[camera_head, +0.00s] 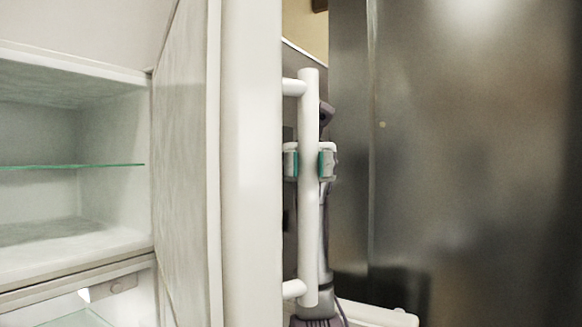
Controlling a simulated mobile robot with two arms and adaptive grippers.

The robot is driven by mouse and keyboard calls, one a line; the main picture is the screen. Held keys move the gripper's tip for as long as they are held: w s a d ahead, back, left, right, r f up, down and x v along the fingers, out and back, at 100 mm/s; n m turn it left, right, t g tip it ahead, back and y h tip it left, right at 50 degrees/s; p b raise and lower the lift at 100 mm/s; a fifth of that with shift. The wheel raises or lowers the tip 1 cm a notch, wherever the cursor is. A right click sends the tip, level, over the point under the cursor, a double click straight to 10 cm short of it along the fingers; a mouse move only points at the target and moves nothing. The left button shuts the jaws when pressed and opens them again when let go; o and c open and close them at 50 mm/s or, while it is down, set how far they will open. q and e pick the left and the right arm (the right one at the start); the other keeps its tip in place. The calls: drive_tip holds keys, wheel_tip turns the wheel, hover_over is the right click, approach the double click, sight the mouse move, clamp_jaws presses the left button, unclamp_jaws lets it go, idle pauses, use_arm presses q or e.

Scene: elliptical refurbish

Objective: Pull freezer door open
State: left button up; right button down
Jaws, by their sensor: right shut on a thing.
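The freezer door (251,180) stands open in the middle of the head view, seen nearly edge-on, with its inner panel (180,170) facing left. A white vertical bar handle (309,230) is fixed to its outer side by an upper and a lower post. My right gripper (309,163) is shut on the handle, with one teal-padded finger on each side of the bar at about mid-height. My right arm shows partly behind the handle. My left gripper is not in view.
The open compartment at left has a glass shelf (75,166) and a drawer or lower bin (80,300) beneath. A large dark metallic panel (470,160) fills the right side, close to the handle. A white object (370,313) shows low behind the handle.

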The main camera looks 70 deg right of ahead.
drive_tip(key=c, duration=1)
unclamp_jaws()
drive_tip(key=shift+a, duration=0.1)
drive_tip(key=shift+v, duration=3.8)
drive_tip(key=shift+r, duration=0.15)
